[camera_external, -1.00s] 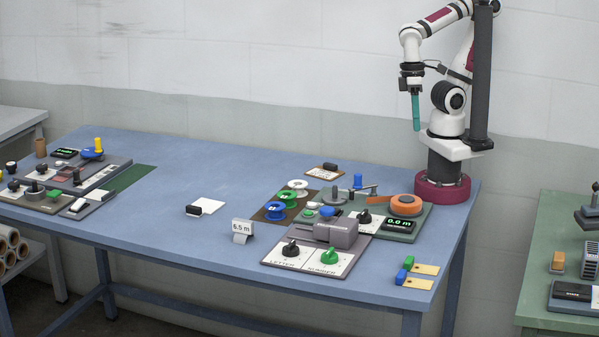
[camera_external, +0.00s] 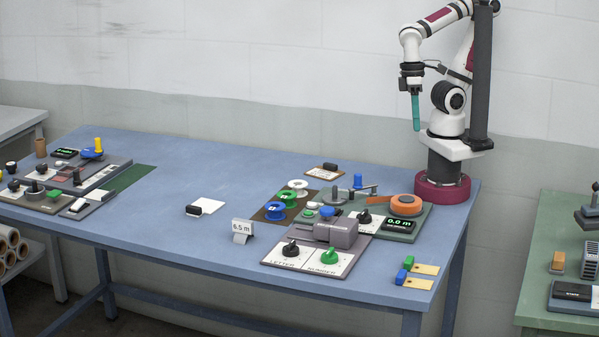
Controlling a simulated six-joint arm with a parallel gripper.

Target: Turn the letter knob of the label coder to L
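The label coder (camera_external: 337,231) is a grey block on a light panel at the front right of the blue table. Its black letter knob (camera_external: 291,248) stands on the left dial, marked LETTER. The letter it points to is too small to read. A green knob (camera_external: 330,256) stands on the right dial, marked NUMBER. My gripper (camera_external: 416,126) hangs pointing down, high above the table's back right, well away from the coder. Its teal fingers look close together, but I cannot tell whether they are open or shut. I see nothing held in it.
Behind the coder is a grey-green device with an orange disc (camera_external: 405,204) and a display (camera_external: 399,223) reading 0.0 m. Blue and green spools (camera_external: 275,211) stand left of it. A 6.5 m sign (camera_external: 242,231) stands left of the coder. The table's middle is mostly clear.

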